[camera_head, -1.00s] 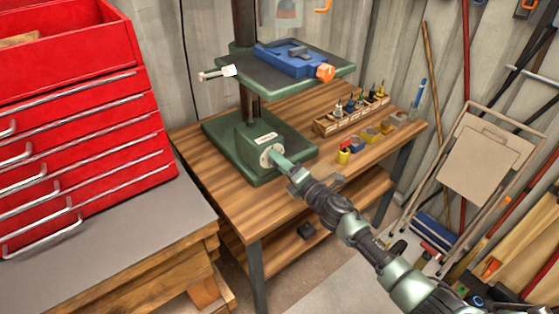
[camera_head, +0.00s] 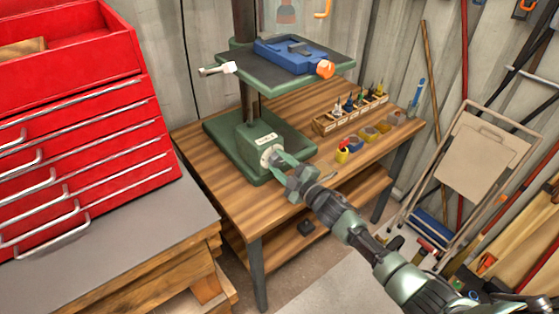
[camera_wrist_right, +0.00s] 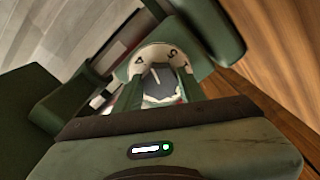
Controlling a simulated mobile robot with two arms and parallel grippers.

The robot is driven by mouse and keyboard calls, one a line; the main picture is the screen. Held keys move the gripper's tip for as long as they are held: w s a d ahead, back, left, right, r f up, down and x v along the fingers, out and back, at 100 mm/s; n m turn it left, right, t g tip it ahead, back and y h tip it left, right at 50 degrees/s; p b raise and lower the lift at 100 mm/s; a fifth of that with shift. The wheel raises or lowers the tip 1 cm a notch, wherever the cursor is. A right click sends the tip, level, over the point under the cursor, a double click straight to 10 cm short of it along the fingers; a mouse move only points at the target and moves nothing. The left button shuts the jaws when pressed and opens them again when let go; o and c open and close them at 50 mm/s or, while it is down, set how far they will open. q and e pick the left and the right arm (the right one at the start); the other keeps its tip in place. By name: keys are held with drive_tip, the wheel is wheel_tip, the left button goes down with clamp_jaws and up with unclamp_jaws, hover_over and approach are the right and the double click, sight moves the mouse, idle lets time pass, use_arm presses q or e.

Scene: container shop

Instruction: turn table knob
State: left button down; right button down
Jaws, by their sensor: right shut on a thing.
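The table knob is a dark grey knob (camera_wrist_right: 160,84) with a white pointer line, set in a white dial (camera_wrist_right: 152,55) with dark characters. The dial also shows on the front of the green drill press base (camera_head: 242,150) in the head view, its lower part hidden by my gripper. My right gripper (camera_head: 280,164) reaches in from the lower right. In the right wrist view its fingers (camera_wrist_right: 158,92) are shut on the knob, one on each side. My left gripper is not in view.
The wooden bench (camera_head: 215,180) carries the drill press, whose table (camera_head: 300,88) holds a blue vise (camera_head: 290,55) above. A rack of bits (camera_head: 350,115) and small colored cups (camera_head: 367,134) stand to the right. A red tool chest (camera_head: 90,140) is at left.

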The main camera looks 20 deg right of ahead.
drive_tip(key=m+p, duration=0.1)
drive_tip(key=m, duration=0.4)
drive_tip(key=shift+m, duration=0.3)
drive_tip(key=m, duration=0.4)
drive_tip(key=shift+f+m, duration=0.15)
drive_tip(key=shift+m, duration=0.15)
drive_tip(key=shift+p, duration=0.3)
drive_tip(key=c, duration=0.9)
unclamp_jaws()
drive_tip(key=shift+o, duration=0.2)
drive_tip(key=shift+s, duration=0.1)
drive_tip(key=v, duration=0.7)
drive_tip(key=shift+s+d+b, duration=0.15)
drive_tip(key=shift+s+b, duration=0.15)
drive_tip(key=shift+s, duration=0.05)
